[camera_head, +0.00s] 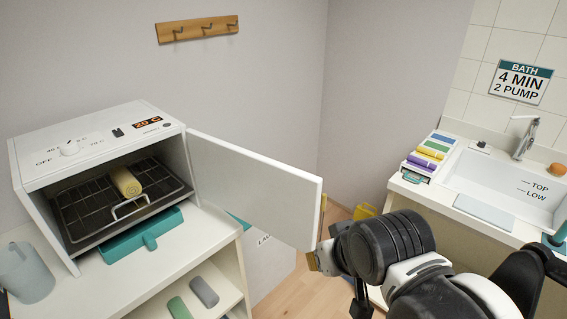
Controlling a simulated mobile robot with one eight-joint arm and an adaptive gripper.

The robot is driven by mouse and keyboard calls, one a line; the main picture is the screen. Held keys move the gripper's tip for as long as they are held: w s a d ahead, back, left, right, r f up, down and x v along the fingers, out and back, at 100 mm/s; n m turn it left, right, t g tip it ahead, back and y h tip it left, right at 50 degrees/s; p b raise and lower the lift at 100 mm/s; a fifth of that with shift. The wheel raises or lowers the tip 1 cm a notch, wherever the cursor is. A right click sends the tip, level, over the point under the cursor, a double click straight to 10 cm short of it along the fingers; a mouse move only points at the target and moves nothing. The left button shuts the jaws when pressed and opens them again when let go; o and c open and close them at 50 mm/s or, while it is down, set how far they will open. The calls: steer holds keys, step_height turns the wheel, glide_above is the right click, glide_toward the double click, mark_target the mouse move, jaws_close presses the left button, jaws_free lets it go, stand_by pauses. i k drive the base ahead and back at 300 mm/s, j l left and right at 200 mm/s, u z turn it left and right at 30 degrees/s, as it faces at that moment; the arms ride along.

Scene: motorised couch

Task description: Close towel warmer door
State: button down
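The white towel warmer (100,140) stands on a counter at the left, its front opening facing me. Its door (258,188) is wide open, hinged at the opening's right side and swung out to the right. Inside, a rolled yellow towel (126,182) lies on a dark wire rack (82,208). My gripper (336,276) is near the lower part of the door's free edge, at its right. I cannot tell if it touches the door. My arm hides most of it, and its opening is unclear.
A teal tray (142,238) sits under the warmer's opening, and a grey cup (24,272) stands at its left. Rolled towels (204,291) lie on the shelf below. At the right are a sink (508,190) and coloured towels (430,152). Wall hooks (198,29) hang above.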

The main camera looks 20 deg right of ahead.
mark_target(282, 201)
steer(key=i+l+z, duration=0.15)
steer(key=z, duration=0.3)
steer(key=i+l+z, duration=0.15)
steer(key=z, duration=0.3)
steer(key=i+l+z, duration=0.15)
steer(key=z, duration=0.25)
steer(key=i+z, duration=0.25)
steer(key=z, duration=0.2)
steer(key=i+l+u, duration=0.15)
steer(key=i+u, duration=0.3)
steer(key=i+l+u, duration=0.25)
steer(key=u, duration=0.7)
steer(key=i+l+u, duration=0.1)
steer(key=u, duration=0.35)
steer(key=l+u, duration=0.1)
steer(key=u, duration=0.4)
steer(key=l+u, duration=0.1)
steer(key=u, duration=0.4)
steer(key=l+u, duration=0.15)
steer(key=u, duration=0.3)
steer(key=i+l+u, duration=0.1)
steer(key=l+u, duration=0.65)
steer(key=u, duration=0.2)
steer(key=j+z, duration=0.15)
steer(key=j, duration=0.25)
steer(key=k+j+z, duration=0.15)
steer(key=j, duration=0.3)
